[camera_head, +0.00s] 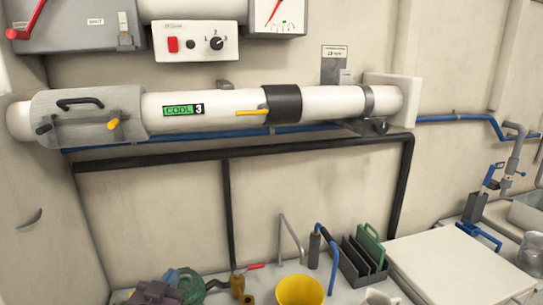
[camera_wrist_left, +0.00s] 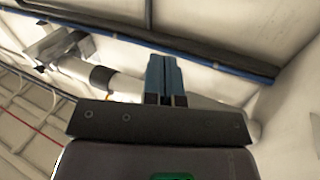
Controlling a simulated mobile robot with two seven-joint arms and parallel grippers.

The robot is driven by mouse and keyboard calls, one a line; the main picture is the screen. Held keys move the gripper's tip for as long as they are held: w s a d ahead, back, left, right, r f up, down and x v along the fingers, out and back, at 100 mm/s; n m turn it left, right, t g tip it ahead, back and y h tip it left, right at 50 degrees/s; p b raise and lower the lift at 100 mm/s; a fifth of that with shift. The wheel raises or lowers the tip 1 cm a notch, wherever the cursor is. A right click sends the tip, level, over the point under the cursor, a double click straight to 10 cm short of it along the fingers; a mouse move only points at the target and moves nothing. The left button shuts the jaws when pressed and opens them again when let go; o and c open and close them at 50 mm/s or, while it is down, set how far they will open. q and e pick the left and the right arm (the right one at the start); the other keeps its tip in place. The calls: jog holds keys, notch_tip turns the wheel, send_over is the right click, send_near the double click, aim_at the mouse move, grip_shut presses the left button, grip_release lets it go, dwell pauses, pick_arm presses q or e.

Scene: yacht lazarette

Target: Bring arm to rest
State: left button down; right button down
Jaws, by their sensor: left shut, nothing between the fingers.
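My left gripper (camera_wrist_left: 165,75) shows in the left wrist view. Its two blue-grey fingers are pressed together with nothing between them. They stand up from a dark bar at the middle of the picture. Behind them is the large white pipe, and the gripper looks clear of it. In the head view I cannot make out either gripper or arm. My right gripper is in neither view.
In the head view, the white pipe (camera_head: 190,112) runs along the wall above a black rail (camera_head: 290,148). A control box (camera_head: 196,42) hangs above it. Below are a yellow cup (camera_head: 300,290), a dark rack (camera_head: 360,262) and a white lid (camera_head: 465,262).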

pick_arm(q)
jog(key=s+a+f+n+g+y, duration=0.1)
jog(key=s+a+f+g, duration=0.1)
jog(key=s+f, duration=0.9)
jog(key=s+a+f+g+y, duration=0.1)
jog(key=s+a+f+g, duration=0.2)
jog(key=s+f, duration=0.8)
jog(key=shift+s+a+f+n+g, duration=0.15)
jog(key=shift+s+a+n+g, duration=0.25)
jog(key=shift+s+g, duration=0.25)
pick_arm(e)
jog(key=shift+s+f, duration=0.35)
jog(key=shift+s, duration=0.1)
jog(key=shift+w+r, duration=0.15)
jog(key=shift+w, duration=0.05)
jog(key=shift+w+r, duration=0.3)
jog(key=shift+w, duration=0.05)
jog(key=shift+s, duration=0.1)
